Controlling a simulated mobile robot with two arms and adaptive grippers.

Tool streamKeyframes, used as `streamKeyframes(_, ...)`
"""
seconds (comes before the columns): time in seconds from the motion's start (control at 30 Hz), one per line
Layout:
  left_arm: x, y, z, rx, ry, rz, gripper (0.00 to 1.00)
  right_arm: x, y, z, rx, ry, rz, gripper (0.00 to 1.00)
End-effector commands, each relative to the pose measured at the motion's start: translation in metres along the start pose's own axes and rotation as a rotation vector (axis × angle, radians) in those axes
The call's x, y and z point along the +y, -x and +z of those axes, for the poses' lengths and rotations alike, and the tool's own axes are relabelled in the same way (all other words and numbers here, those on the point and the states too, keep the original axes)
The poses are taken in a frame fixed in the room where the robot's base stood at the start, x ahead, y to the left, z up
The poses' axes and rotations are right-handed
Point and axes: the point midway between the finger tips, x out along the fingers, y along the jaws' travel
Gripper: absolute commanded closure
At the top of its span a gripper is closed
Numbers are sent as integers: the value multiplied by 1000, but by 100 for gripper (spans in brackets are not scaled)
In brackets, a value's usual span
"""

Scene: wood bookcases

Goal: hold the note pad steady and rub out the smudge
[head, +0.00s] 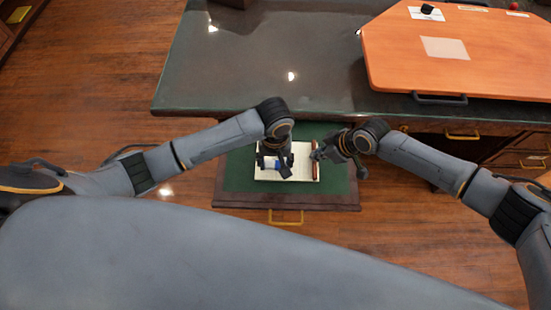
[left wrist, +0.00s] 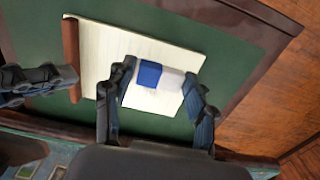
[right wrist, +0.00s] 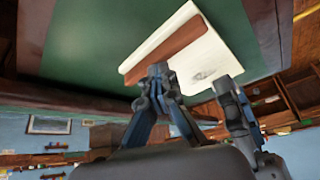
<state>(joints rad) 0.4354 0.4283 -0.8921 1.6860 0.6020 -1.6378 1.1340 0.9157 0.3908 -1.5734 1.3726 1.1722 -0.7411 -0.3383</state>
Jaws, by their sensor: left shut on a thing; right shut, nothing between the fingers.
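The note pad (head: 302,173) is cream with a dark red-brown binding strip (head: 316,169) on its right side, and lies on a green-lined pull-out surface. My left gripper (left wrist: 157,95) is shut on a blue and white eraser (left wrist: 149,75), over the page; I cannot tell whether the eraser touches the paper. In the head view the left gripper hides part of the page. My right gripper (right wrist: 158,72) is shut and empty at the binding strip (right wrist: 165,48); contact is unclear. A faint grey smudge (right wrist: 203,75) shows on the page beside the right gripper's fingers.
The pull-out (head: 232,172) has a dark wood rim and a brass handle (head: 285,220). Behind it is the dark green desk top (head: 260,55), with an orange board (head: 490,60) at right carrying a paper sheet (head: 445,47). Wood floor (head: 90,100) lies open at left.

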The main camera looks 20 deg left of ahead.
Motion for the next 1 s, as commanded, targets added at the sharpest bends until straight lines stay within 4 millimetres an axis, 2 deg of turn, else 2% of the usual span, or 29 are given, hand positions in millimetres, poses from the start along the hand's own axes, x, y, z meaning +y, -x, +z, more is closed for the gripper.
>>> streamKeyframes(0.03, 0, -2, 0, -1, 0, 0, 70, -3, -4, 9, -17, -3, -6, 100)
streamKeyframes(1.0, 0, -27, 0, 0, 1, -1, 70, -3, -4, 9, -17, -3, -6, 100)
